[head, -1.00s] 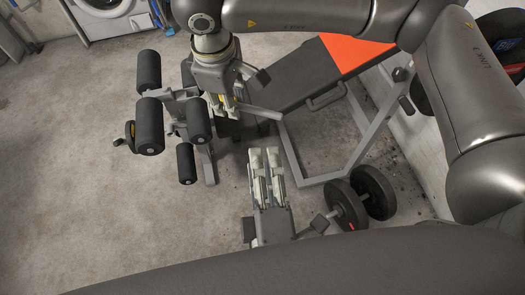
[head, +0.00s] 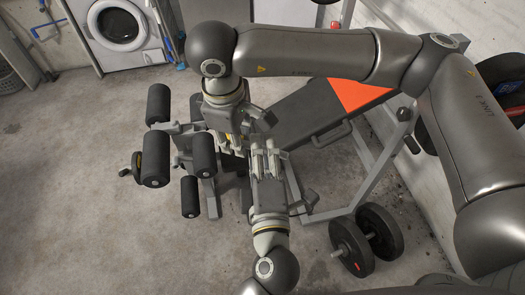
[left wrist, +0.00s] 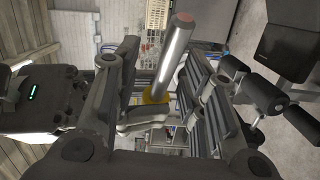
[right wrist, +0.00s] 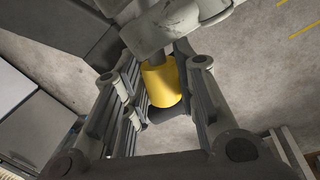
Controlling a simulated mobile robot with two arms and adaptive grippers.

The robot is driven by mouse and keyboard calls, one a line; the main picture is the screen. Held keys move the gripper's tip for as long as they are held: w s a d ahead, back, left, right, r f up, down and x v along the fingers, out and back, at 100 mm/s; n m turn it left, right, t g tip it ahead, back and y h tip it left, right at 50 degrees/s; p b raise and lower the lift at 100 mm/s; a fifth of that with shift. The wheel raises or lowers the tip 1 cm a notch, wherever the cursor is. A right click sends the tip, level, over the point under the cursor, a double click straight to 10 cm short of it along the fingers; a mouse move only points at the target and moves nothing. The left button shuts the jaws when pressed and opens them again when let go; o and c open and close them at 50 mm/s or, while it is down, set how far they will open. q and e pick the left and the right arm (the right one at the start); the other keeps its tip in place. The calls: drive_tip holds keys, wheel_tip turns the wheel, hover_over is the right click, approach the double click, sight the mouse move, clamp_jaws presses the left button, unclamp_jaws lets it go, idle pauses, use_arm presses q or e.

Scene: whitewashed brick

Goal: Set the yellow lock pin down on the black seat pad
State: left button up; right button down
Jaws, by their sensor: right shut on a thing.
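The yellow lock pin has a silver shaft with a reddish tip and a yellow grip part; its shaft (left wrist: 175,55) shows between the left fingers in the left wrist view. My right gripper (head: 233,148) points down, shut on the yellow part (right wrist: 160,85). My left gripper (head: 265,150) comes up from below, close beside it, its fingers apart around or beside the shaft; I see no clear contact. The black seat pad (head: 236,165) lies under the grippers, mostly hidden, between the foam rollers and the backrest.
The bench's backrest (head: 310,105), dark with an orange panel, rises to the right. Several black foam rollers (head: 157,165) stand left of the seat. Weight plates (head: 381,230) rest at lower right. A washing machine (head: 120,25) stands at the back. The left floor is clear.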

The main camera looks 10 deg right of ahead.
use_arm(q)
drive_tip(key=shift+c, duration=0.5)
drive_tip(key=shift+r, duration=0.1)
clamp_jaws()
use_arm(e)
drive_tip(key=c, duration=1.1)
unclamp_jaws()
drive_tip(key=shift+r, duration=0.1)
